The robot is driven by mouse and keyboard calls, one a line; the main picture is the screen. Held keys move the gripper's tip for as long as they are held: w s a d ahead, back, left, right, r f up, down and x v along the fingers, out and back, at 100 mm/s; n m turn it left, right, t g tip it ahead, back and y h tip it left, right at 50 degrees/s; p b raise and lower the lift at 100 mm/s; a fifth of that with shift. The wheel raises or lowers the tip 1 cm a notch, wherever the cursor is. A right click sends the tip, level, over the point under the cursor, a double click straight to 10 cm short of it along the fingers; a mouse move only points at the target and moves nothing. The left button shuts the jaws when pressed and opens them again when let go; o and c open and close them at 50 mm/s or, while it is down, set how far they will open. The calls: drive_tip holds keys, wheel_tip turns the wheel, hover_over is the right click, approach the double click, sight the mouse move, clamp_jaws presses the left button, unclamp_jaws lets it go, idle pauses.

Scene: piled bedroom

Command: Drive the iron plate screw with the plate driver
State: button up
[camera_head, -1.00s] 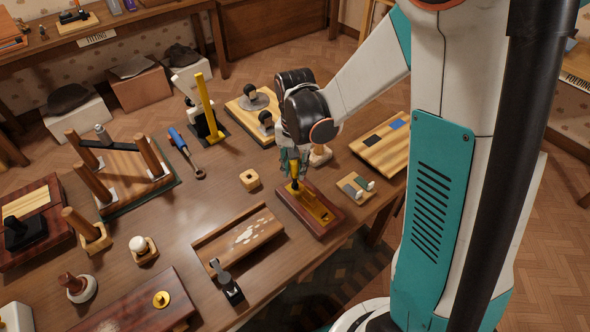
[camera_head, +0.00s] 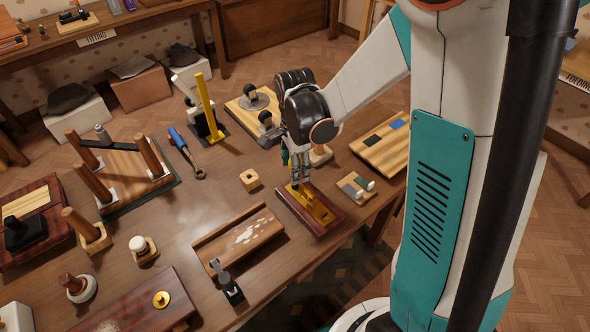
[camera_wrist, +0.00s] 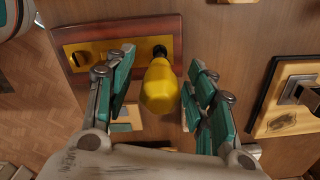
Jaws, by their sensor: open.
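The plate driver (camera_wrist: 160,88) has a fat yellow handle. It stands at one end of the brass-coloured plate (camera_wrist: 118,50), with its handle between my fingers. The plate lies on a dark red wooden base (camera_wrist: 172,28); in the head view the base (camera_head: 298,214) is near the table's right front edge. My gripper (camera_wrist: 158,92) is open, with teal-padded fingers on both sides of the handle and a visible gap to each. In the head view my gripper (camera_head: 296,168) is just above the plate. The driver's tip and any screw under it are hidden.
A wooden tray with pale flakes (camera_head: 243,240) lies left of the base. A small block with pegs (camera_head: 355,187) stands close on its right. A small wooden cube (camera_head: 250,179) and a blue-handled tool (camera_head: 181,143) lie farther left. Bare tabletop (camera_head: 205,205) lies between.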

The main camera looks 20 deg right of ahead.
drive_tip(key=shift+r+p, duration=2.45)
drive_tip(key=shift+r, duration=1.05)
drive_tip(key=shift+s+r, duration=0.15)
drive_tip(key=shift+r, duration=0.15)
drive_tip(key=s+r+n+t+b, duration=0.1)
drive_tip(key=s+r+n+t, duration=0.6)
drive_tip(key=s+r+n, duration=0.6)
drive_tip(key=shift+s+r+n+b, duration=0.3)
drive_tip(key=shift+s+n, duration=0.55)
drive_tip(key=shift+n, duration=1.65)
drive_tip(key=shift+w, duration=0.1)
